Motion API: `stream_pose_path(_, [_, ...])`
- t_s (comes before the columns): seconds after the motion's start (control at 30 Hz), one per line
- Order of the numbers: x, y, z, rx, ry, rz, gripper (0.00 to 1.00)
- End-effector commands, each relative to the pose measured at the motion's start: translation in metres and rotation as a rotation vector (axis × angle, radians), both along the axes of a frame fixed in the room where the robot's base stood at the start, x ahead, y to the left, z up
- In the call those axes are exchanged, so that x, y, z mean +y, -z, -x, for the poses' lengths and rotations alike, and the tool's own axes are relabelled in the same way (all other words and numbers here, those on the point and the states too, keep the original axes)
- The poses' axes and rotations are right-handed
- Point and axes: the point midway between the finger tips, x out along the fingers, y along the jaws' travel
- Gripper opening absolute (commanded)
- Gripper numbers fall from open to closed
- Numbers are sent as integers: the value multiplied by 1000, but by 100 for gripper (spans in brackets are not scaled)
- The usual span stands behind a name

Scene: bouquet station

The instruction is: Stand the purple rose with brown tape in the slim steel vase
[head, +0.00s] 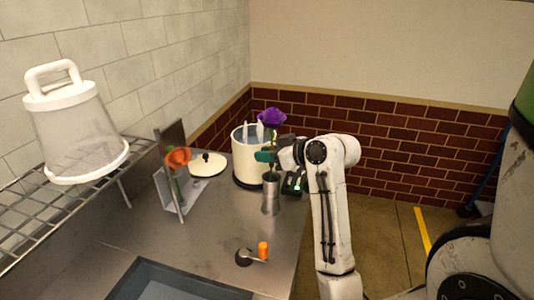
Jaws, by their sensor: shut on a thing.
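The purple rose (271,117) is upright, its bloom above my gripper (267,157). My gripper, with teal fingertips, is shut on the rose's stem beside the cream canister. The slim steel vase (270,198) stands on the steel counter directly below the gripper. A short green length of stem shows between the gripper and the vase mouth. I cannot tell whether the stem's end is inside the mouth or in front of or behind it. The brown tape cannot be made out at this size.
A cream canister (240,168) stands close behind the vase, with a cream lid (207,166) to its left. An orange flower (178,156) leans in a grey stand (188,196). An orange item (263,250) sits near the sink (150,268).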

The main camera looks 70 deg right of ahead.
Motion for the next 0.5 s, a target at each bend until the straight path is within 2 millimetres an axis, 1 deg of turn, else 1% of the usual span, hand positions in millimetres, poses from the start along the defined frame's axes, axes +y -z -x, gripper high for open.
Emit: stream_pose_path(0.5, [0,14,0,0,0,-1,3])
